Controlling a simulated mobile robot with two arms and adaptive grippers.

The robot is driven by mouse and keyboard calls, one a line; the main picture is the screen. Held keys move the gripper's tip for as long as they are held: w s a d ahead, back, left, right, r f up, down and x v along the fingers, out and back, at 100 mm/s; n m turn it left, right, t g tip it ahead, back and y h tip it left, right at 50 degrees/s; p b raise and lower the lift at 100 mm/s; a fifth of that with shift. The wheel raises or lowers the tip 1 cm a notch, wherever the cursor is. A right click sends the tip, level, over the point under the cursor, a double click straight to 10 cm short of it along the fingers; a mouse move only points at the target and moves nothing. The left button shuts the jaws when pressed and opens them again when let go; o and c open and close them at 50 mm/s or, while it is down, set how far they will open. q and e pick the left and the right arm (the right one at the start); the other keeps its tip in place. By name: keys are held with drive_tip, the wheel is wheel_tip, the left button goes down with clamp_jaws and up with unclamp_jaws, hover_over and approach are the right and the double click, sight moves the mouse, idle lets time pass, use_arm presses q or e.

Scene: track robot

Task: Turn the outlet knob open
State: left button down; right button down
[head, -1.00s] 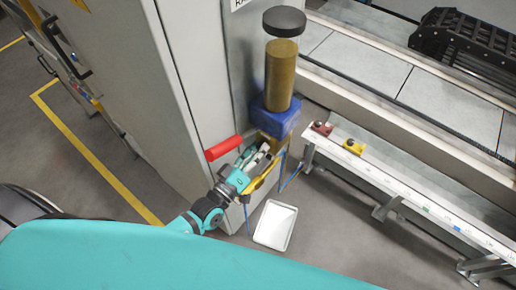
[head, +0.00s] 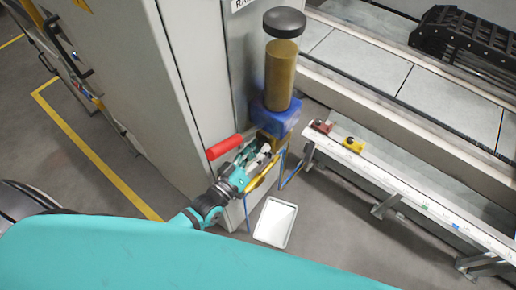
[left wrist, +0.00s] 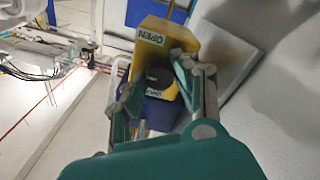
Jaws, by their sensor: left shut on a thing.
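The outlet knob (left wrist: 160,76) shows in the left wrist view as a dark round part on a yellow block (left wrist: 155,34) that bears an OPEN label. My left gripper (left wrist: 158,88) has a finger on each side of the knob and is shut on it. In the head view my left gripper (head: 263,154) is at the yellow fitting under the blue block (head: 274,117); the knob is hidden there by the fingers. My right gripper is not in view.
A red handle (head: 225,147) sticks out from the grey cabinet (head: 195,60) just above my left gripper. A white tray (head: 275,222) lies on the floor below. A brass cylinder (head: 281,76) with a black cap stands above. A rail with small red and yellow parts (head: 353,144) runs to the right.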

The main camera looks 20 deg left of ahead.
use_arm(q)
drive_tip(key=c, duration=1)
unclamp_jaws()
drive_tip(key=v, duration=1.2)
drive_tip(key=shift+f, duration=0.1)
